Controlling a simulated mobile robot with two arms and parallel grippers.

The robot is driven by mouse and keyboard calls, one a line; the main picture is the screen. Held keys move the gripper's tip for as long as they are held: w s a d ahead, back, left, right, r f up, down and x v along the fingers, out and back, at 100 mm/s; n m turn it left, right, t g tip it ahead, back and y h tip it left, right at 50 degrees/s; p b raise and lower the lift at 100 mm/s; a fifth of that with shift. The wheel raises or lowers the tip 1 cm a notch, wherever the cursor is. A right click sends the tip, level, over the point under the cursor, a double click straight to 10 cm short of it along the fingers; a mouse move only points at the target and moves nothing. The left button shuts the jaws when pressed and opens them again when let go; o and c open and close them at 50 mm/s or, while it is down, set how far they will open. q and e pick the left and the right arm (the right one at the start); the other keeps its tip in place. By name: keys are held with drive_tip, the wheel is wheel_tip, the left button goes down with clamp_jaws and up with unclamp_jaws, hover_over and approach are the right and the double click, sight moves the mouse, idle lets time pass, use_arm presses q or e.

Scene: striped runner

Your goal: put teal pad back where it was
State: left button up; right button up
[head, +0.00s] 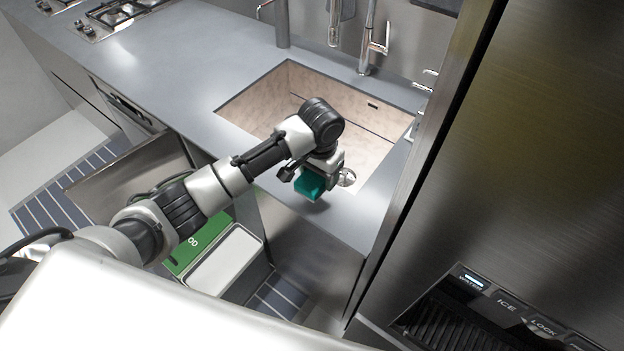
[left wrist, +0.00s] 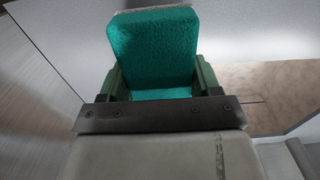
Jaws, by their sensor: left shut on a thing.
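My right gripper is not in view.
The sink basin (head: 290,88) is set into the grey counter (head: 180,65), with a drain at its right and faucets (head: 368,45) behind. A steel fridge (head: 530,150) closes off the right side. A bin (head: 226,262) with a green sign stands below the counter.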

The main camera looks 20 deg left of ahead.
sight(312, 185)
use_arm(q)
drive_tip(key=shift+a+f, duration=0.5)
drive_tip(key=shift+a, duration=0.3)
wheel_tip(312, 185, down, 4)
drive_tip(key=shift+r+p, duration=0.1)
drive_tip(key=shift+p, duration=0.45)
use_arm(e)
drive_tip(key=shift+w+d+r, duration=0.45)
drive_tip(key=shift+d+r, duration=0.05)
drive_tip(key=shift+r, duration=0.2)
use_arm(q)
drive_tip(key=shift+f, duration=0.2)
drive_tip(key=shift+f, duration=0.15)
drive_tip(key=o, duration=0.9)
drive_tip(key=shift+c, duration=0.2)
